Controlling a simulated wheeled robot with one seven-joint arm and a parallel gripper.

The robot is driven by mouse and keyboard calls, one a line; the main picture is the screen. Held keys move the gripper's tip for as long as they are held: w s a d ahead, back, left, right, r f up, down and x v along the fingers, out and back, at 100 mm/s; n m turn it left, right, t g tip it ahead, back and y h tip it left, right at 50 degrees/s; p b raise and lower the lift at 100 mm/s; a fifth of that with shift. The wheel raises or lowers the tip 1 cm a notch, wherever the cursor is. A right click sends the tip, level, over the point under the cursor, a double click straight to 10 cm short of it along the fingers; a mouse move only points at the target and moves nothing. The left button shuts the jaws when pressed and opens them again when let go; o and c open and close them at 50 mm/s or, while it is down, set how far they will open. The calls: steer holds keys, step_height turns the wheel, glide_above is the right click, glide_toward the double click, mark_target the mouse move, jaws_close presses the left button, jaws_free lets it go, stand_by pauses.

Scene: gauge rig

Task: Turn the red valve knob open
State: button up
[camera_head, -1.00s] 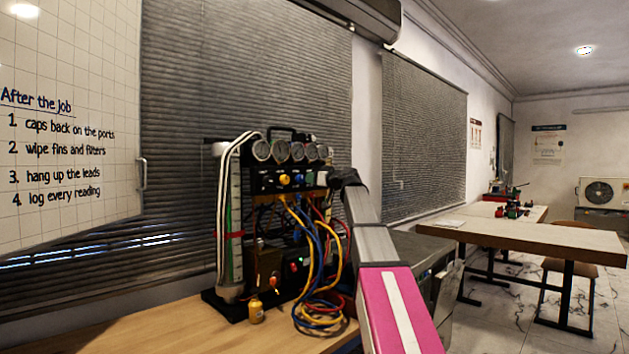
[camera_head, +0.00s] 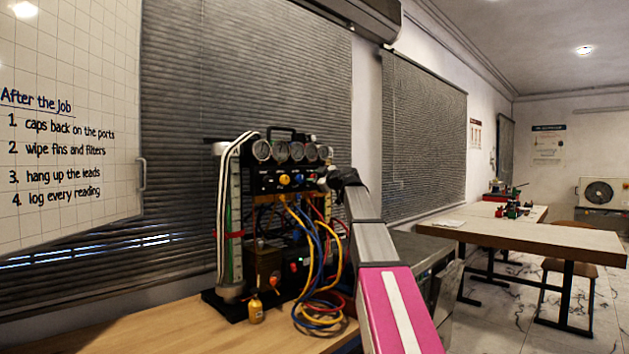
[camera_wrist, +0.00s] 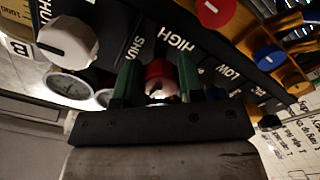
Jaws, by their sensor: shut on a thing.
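In the wrist view, the red valve knob (camera_wrist: 160,73) sits between the two green fingers of my gripper (camera_wrist: 158,82), near the HIGH and SHUT lettering on the black panel. The fingers are shut on the knob from both sides. The gripper body hides the knob's lower part. In the head view, my gripper (camera_head: 328,180) is at the right end of the gauge rig's panel (camera_head: 270,182), and the red knob cannot be made out there. How far the knob is turned cannot be told.
A white knob (camera_wrist: 66,42), a red disc (camera_wrist: 214,12) and a blue one (camera_wrist: 268,58) are close by. Round gauges (camera_head: 281,151) line the rig's top. Coloured hoses (camera_head: 320,300) hang at the front. A small yellow bottle (camera_head: 256,309) stands on the wooden bench (camera_head: 170,325).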

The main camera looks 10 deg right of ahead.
steer(key=shift+n, duration=0.4)
steer(key=o, duration=0.9)
steer(key=v, duration=1.1)
